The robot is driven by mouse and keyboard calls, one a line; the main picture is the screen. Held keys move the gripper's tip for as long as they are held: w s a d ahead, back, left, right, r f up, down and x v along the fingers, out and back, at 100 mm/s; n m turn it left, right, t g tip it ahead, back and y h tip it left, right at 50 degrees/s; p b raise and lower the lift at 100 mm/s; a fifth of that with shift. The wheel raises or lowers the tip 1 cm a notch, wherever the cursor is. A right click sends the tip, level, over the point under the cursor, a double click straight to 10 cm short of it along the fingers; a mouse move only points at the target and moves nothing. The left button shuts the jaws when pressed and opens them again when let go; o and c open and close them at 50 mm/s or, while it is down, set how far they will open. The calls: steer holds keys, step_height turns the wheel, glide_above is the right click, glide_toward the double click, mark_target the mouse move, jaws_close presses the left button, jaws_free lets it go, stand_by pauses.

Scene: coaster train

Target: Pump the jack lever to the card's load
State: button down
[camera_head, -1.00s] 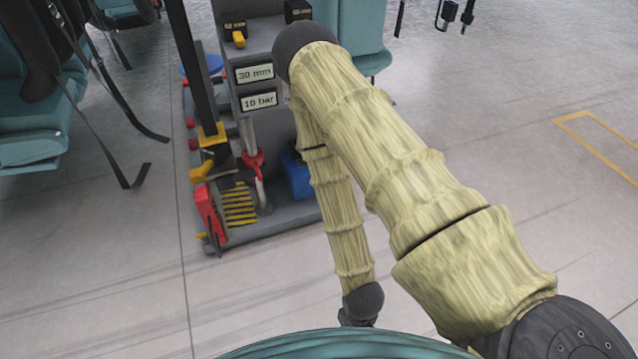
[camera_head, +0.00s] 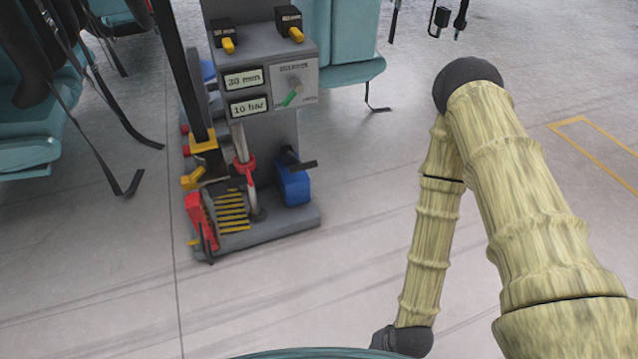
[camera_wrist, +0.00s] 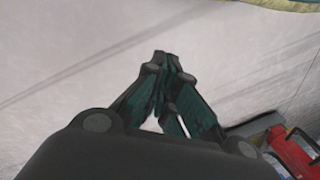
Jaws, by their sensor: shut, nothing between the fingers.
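A blue block (camera_head: 292,187) with a black lever (camera_head: 299,164) on top, which looks like the jack, stands at the right of the grey stand's base in the head view. Two plates above read "30 mm" (camera_head: 244,79) and "10 bar" (camera_head: 248,106); I cannot tell whether either is the card. Beside them is a panel with a knob and a green mark (camera_head: 291,97). My gripper (camera_wrist: 165,65) is shut and empty over bare floor in the wrist view. Its fingers are hidden in the head view.
The grey stand (camera_head: 285,230) also carries a red part (camera_head: 199,217), yellow-black slats and a tall black post (camera_head: 183,75). A red part (camera_wrist: 292,152) shows at the wrist view's lower right. Teal seats (camera_head: 345,45) stand behind and left. Floor in front is clear.

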steer(key=w+a+r+m+t+y+b, duration=0.2)
steer(key=w+a+m+t+y, duration=0.35)
steer(key=w+a+m, duration=0.9)
steer(key=w+d+r+m+t+h+b, duration=0.1)
steer(key=w+r+m+t, duration=0.5)
steer(key=w, duration=0.4)
steer(key=w+d+r+m+t+h+b, duration=0.1)
steer(key=w+r+m+t, duration=0.4)
steer(key=w+m, duration=0.4)
steer(key=w+a+r+g+b, duration=0.1)
steer(key=w+b, duration=0.2)
steer(key=w, duration=0.3)
steer(key=w+a+r+b, duration=0.2)
steer(key=w+b, duration=0.1)
steer(key=w, duration=0.4)
steer(key=shift+a+n+g, duration=0.3)
steer(key=shift+n+g, duration=0.05)
steer(key=shift+n, duration=0.1)
steer(key=shift+w+h, duration=0.15)
steer(key=shift+h, duration=0.1)
